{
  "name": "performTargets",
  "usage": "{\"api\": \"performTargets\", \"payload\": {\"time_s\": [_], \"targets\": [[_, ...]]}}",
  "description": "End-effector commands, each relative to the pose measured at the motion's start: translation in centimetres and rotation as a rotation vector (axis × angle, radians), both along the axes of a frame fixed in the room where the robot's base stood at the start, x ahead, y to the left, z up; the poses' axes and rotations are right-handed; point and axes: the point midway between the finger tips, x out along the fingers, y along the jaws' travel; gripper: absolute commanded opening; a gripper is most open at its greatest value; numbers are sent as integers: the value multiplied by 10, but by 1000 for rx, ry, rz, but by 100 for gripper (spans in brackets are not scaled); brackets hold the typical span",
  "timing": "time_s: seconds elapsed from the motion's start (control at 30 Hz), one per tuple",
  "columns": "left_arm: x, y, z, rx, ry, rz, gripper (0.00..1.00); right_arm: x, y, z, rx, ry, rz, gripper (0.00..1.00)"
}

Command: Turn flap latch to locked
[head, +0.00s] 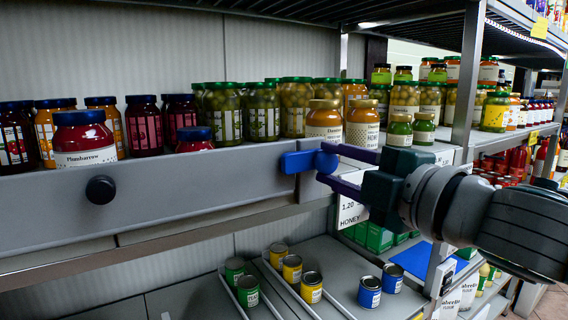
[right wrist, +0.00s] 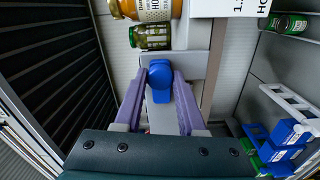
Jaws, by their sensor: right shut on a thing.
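The flap latch (head: 297,162) is blue, with a flat tab and a rounded knob. It is mounted at the right end of the long grey flap (head: 190,190), and its tab points left in the head view. My right gripper (head: 324,163) comes in from the right with its purple fingers on either side of the knob. In the right wrist view the blue latch (right wrist: 160,85) sits between the fingertips (right wrist: 160,78), and the jaws are shut on it. My left gripper is not in view.
A black round knob (head: 100,189) sits on the flap's left part. Jars, including honey jars (head: 362,124), stand on the shelf just above and behind the latch. A honey price card (head: 350,214) hangs close below my gripper. Cans (head: 311,287) stand on the lower shelf.

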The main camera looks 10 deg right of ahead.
Motion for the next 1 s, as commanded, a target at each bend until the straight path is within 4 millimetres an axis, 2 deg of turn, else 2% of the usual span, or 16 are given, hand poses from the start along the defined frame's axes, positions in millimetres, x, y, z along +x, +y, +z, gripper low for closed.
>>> {"api": "performTargets", "payload": {"time_s": [0.07, 0.1, 0.37, 0.6, 0.73, 0.87, 1.0], "targets": [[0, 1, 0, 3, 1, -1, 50, 0, 1, 1, -1, -3, 3, 0], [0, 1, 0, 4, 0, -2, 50, 0, 1, 1, -1, -3, 3, 40], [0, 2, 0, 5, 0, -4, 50, 0, 0, 0, 0, -1, 1, 70], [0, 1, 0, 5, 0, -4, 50, 0, 0, 0, 1, 0, 0, 70], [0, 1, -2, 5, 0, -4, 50, -7, -3, -2, 0, 2, 0, 70], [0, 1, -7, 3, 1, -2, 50, -24, -8, -3, -1, 3, 2, 70], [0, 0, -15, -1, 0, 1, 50, -51, -17, -4, -3, 3, 4, 70]]}}
